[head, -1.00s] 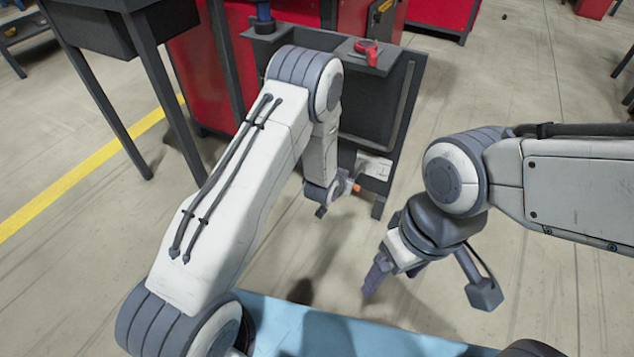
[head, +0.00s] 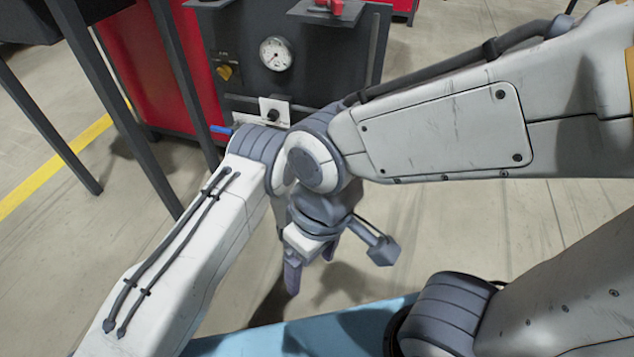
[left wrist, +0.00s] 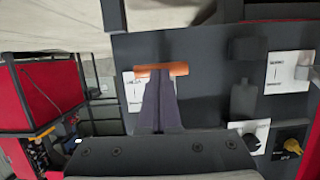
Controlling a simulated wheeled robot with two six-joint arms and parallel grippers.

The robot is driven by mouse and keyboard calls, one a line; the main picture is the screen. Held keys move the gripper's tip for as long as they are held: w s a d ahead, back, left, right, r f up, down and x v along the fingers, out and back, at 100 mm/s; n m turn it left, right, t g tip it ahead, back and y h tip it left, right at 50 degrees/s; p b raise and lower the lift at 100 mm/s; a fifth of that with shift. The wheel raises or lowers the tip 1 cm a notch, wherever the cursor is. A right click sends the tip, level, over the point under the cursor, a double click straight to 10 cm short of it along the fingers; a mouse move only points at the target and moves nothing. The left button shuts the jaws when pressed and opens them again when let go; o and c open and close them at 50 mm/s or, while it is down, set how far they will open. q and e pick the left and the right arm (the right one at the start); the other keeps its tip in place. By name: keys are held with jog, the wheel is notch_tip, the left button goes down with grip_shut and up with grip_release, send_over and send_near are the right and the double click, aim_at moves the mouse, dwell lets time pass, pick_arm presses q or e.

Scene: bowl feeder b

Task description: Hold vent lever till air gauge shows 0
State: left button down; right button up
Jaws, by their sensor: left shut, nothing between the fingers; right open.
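In the left wrist view an orange lever bar (left wrist: 165,70) lies across a white label on the dark panel. It looks like the vent lever. My left gripper (left wrist: 159,85) is shut and empty, its tips at the bar; whether they press on it I cannot tell. In the head view my right arm hides the left gripper and the lever. The air gauge (head: 276,54) is a round white dial on the dark panel; its reading is too small to tell. My right gripper (head: 310,268) is open and empty, pointing down over the floor.
A red knob (head: 330,5) is on top. Table legs (head: 62,125) stand at left. Floor at right is clear.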

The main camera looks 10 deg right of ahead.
pick_arm(q)
jog(key=shift+f, duration=0.45)
dwell(0.3)
jog(key=f+p+v, duration=0.1)
jog(key=p+v, duration=0.7)
jog(key=v, duration=0.5)
jog(key=shift+s+p, duration=0.2)
jog(key=shift+p, duration=0.1)
dwell(0.4)
